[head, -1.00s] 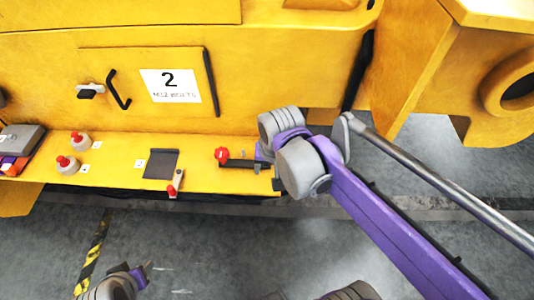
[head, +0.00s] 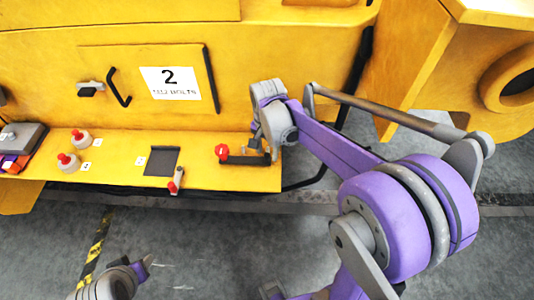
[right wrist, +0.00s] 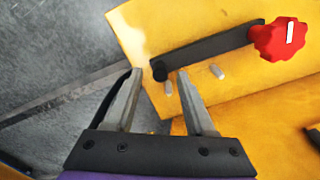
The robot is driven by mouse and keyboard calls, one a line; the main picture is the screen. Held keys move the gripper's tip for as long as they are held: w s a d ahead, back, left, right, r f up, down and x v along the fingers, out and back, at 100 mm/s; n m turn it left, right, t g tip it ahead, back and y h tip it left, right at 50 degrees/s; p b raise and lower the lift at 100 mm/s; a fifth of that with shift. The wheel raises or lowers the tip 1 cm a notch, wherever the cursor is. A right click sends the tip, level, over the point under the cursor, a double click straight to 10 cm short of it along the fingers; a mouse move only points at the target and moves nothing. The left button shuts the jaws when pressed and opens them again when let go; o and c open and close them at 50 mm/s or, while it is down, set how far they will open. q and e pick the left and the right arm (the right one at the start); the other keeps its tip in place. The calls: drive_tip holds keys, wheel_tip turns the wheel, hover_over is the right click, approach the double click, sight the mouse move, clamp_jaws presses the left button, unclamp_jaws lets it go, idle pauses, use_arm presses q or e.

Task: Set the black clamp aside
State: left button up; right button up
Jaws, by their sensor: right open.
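The black clamp (head: 247,159), a flat dark bar with a red knob (head: 221,152) at its left end, lies on the yellow ledge. In the right wrist view, the clamp (right wrist: 205,48) runs from the red knob (right wrist: 280,38) to a rounded end between my fingertips in the picture. My right gripper (right wrist: 160,72) is open at that end; I cannot tell if it touches.
A dark square plate (head: 161,160), a small red-tipped lever (head: 176,181) and two red-topped knobs (head: 74,160) are left along the ledge. A yellow panel marked 2 (head: 140,85) rises behind. The ledge between plate and clamp is clear.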

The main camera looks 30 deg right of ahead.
drive_tip(key=shift+f, duration=0.85)
clamp_jaws()
idle(0.8)
